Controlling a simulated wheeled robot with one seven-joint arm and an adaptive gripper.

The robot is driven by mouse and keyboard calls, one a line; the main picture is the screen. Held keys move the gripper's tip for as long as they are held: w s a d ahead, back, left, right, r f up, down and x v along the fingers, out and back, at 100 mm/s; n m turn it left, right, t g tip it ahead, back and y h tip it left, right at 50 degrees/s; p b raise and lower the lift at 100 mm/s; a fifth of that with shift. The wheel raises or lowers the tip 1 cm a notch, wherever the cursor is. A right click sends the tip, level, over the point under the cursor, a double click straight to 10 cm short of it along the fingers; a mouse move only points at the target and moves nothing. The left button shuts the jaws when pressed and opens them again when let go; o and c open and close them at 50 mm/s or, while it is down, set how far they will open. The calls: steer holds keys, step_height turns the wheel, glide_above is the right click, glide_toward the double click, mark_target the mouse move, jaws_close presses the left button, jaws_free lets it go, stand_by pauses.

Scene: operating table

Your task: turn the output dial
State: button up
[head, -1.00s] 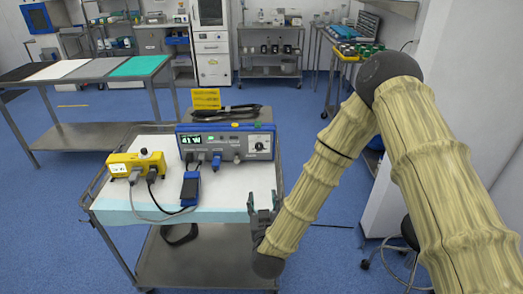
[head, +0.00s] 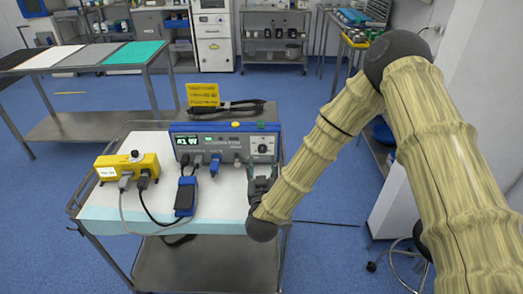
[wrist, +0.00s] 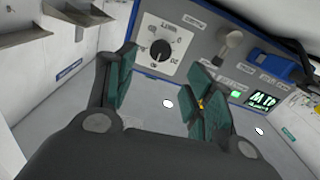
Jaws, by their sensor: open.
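The output dial (head: 263,148) is a round black knob on a white scale plate, at the right of the front panel of a blue and grey generator (head: 222,155). In the wrist view the dial (wrist: 161,50) shows in full, above and between my fingers, with its scale around it. My gripper (head: 261,177) is just in front of and below the dial in the head view. In the wrist view my gripper (wrist: 162,90) is open, its green-padded fingers apart with nothing between them. They look apart from the knob; the exact distance cannot be told.
The generator stands on a cart (head: 105,212) with a pale cover. A yellow box (head: 128,165) with plugged cables and a blue handheld unit (head: 186,196) sit to the left. A plugged blue connector (wrist: 275,66) and a grey one (wrist: 230,44) protrude beside the dial.

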mark_target(262, 150)
steer(key=w+p, duration=0.1)
steer(key=w, duration=0.6)
steer(key=shift+w, duration=0.25)
steer(key=c, duration=1)
